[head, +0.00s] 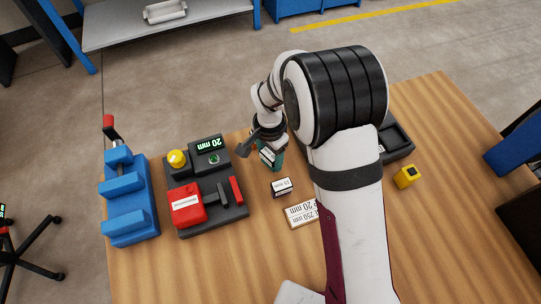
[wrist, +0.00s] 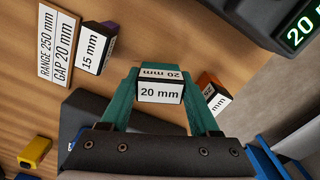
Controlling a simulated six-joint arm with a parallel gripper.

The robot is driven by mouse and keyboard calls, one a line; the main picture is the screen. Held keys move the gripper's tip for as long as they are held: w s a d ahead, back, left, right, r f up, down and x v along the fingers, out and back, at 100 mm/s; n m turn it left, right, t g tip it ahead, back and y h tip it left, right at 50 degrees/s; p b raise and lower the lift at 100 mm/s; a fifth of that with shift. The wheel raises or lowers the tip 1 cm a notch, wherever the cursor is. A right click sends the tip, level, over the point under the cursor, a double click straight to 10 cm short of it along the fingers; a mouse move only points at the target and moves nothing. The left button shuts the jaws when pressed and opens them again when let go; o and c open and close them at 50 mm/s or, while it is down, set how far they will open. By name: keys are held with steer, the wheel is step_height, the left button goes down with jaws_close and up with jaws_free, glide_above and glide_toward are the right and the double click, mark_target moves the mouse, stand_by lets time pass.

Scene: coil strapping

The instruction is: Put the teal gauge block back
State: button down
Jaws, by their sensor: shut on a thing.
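My gripper (wrist: 161,88) is shut on a gauge block (wrist: 160,92) with white labels reading 20 mm. The fingers are teal; the block's unlabelled sides look dark, so its own colour is hard to tell. In the head view the block (head: 267,157) is at my gripper (head: 270,155), just right of the device with the 20 mm display. I cannot tell how high it is above the table. A black tray (head: 399,149) stands on the right, partly hidden by my arm. It also shows behind my gripper in the wrist view (wrist: 78,108).
A purple 15 mm block (head: 281,187) and a "range 250 mm, gap 20 mm" card (head: 301,214) lie nearby. A yellow block (head: 407,177) lies by the tray. An orange-sided block (wrist: 214,92) is beside my gripper. The display device (head: 211,153), red-topped fixture (head: 187,205) and blue fixture (head: 128,200) stand left.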

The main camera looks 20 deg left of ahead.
steer(key=shift+f, duration=0.8)
steer(key=shift+f, duration=0.1)
steer(key=shift+c, duration=0.6)
jaws_free()
